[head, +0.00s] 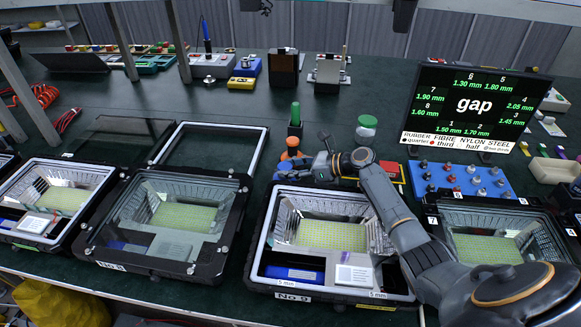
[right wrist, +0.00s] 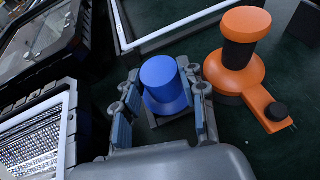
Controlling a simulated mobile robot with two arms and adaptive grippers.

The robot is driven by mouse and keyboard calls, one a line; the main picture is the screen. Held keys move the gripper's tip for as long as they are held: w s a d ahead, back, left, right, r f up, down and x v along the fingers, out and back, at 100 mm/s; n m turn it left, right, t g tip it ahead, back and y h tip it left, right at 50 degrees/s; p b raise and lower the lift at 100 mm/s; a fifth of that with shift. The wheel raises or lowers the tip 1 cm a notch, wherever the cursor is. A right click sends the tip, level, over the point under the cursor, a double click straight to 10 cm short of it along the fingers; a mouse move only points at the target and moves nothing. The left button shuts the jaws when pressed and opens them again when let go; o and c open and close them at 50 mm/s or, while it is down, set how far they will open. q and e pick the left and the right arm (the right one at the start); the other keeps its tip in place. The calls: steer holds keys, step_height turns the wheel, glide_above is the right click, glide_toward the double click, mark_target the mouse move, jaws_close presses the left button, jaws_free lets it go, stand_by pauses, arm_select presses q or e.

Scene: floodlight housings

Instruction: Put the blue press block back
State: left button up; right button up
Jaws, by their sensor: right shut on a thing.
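My right gripper (head: 290,176) reaches in from the right, above the back edge of the No 9 floodlight housing (head: 262,240). In the right wrist view its two padded fingers (right wrist: 165,112) are closed on the blue press block (right wrist: 165,82), a round blue piece with a wider lower part. The block sits between the fingers, with a dark base or surface beneath it. I cannot tell whether it touches the table. My left gripper is not in view.
An orange and black tool (right wrist: 240,62) stands close beside the gripper; it shows in the head view too (head: 292,147). An empty frame (head: 262,140) lies behind the housings. A blue board with several knobs (head: 460,182) is at right. A gap display (head: 475,105) stands behind.

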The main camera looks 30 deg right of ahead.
steer(key=o, duration=1.3)
steer(key=shift+r, duration=0.2)
steer(key=p+v, duration=0.9)
steer(key=v, duration=0.3)
steer(key=shift+r, duration=0.25)
steer(key=shift+a, duration=0.1)
